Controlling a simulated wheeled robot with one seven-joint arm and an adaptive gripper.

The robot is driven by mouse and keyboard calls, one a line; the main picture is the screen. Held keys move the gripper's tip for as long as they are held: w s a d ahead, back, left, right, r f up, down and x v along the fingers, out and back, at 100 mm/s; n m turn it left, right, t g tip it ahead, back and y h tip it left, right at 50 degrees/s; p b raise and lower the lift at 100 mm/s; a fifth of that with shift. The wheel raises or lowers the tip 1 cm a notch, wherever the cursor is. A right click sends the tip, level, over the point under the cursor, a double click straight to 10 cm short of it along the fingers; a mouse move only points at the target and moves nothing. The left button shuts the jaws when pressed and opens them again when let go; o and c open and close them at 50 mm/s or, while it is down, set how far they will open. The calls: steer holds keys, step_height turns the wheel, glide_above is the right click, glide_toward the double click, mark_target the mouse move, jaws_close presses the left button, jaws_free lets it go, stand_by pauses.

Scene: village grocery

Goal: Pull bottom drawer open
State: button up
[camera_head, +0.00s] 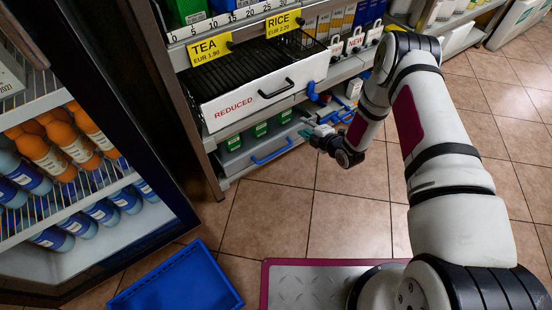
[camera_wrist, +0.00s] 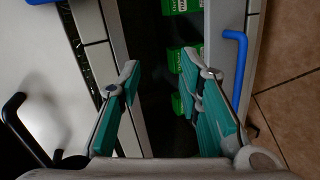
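The bottom drawer (camera_head: 238,161) has a grey front and a blue bar handle (camera_head: 270,152), low in the shelf unit. Green boxes show just above its front edge; I cannot tell how far out it stands. In the wrist view the drawer front (camera_wrist: 218,40) and its blue handle (camera_wrist: 237,75) lie to the right of my fingers. My gripper (camera_head: 312,134) is to the right of the handle in the head view. In the wrist view my gripper (camera_wrist: 160,66) has its teal fingers spread, with nothing between them. The handle is outside the fingers, beside the right one.
An upper drawer (camera_head: 262,94) marked REDUCED stands out above, with a black handle (camera_head: 276,88). A fridge with bottles (camera_head: 52,152) is at left. A blue crate (camera_head: 180,281) lies on the floor. Tiled floor (camera_head: 345,205) in front of the unit is clear.

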steer(key=n+t+y+b, duration=0.1)
steer(key=n+y+b, duration=0.1)
steer(key=b, duration=0.2)
glide_toward(276, 153)
steer(key=shift+f+b+x, duration=0.15)
steer(key=shift+b+x, duration=1.35)
steer(key=shift+x, duration=1.05)
steer(key=shift+f+b+x, duration=0.15)
steer(key=shift+b+x, duration=1.35)
steer(key=shift+x, duration=1.05)
jaws_close()
